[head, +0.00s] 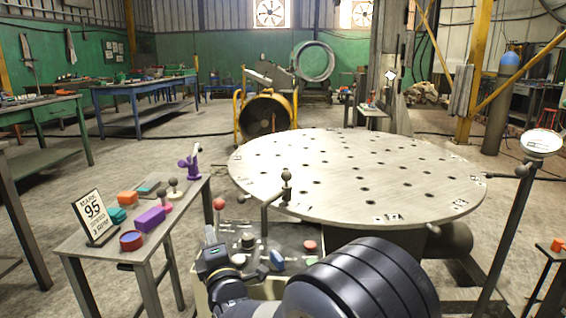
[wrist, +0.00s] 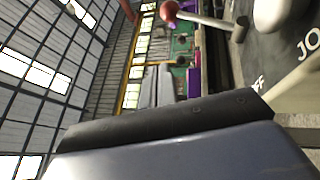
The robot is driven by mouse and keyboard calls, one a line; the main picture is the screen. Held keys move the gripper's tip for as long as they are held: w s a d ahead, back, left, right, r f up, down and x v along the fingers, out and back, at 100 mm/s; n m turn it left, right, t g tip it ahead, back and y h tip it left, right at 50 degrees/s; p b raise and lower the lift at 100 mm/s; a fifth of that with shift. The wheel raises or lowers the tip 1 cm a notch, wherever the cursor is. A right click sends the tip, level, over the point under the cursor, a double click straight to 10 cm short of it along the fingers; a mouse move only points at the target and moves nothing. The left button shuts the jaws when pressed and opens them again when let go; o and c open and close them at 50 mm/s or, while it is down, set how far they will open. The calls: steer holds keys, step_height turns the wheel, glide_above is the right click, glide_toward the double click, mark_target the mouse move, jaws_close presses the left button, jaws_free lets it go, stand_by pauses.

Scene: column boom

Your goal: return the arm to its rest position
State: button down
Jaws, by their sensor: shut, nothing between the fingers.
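My arm (head: 350,285) is folded low at the bottom of the head view, in front of the round table. My gripper (wrist: 165,120) fills the lower part of the wrist view as a dark edge over a grey-blue body. It is shut and holds nothing. A control console (head: 290,240) with knobs and levers stands just beyond the arm, and my arm hides part of it. The wrist view is tilted and shows a red-knobbed lever (wrist: 170,10) and part of a lettered dark panel (wrist: 295,65) close by.
A round metal table (head: 340,170) with holes fills the middle right. A side table (head: 110,245) on the left bears a "95" sign (head: 95,215), a purple block (head: 150,219) and other small items. A post with a white-topped head (head: 541,143) stands at the right.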

steer(key=f+b, duration=0.1)
steer(key=s+b, duration=0.1)
steer(key=shift+f+n+t+y+b, duration=0.3)
steer(key=shift+f+n+t+y, duration=0.05)
steer(key=shift+n+t+y, duration=0.05)
steer(key=shift+r+p+v, duration=0.2)
steer(key=shift+p+v, duration=0.45)
steer(key=shift+v, duration=1.9)
steer(key=shift+s, duration=0.1)
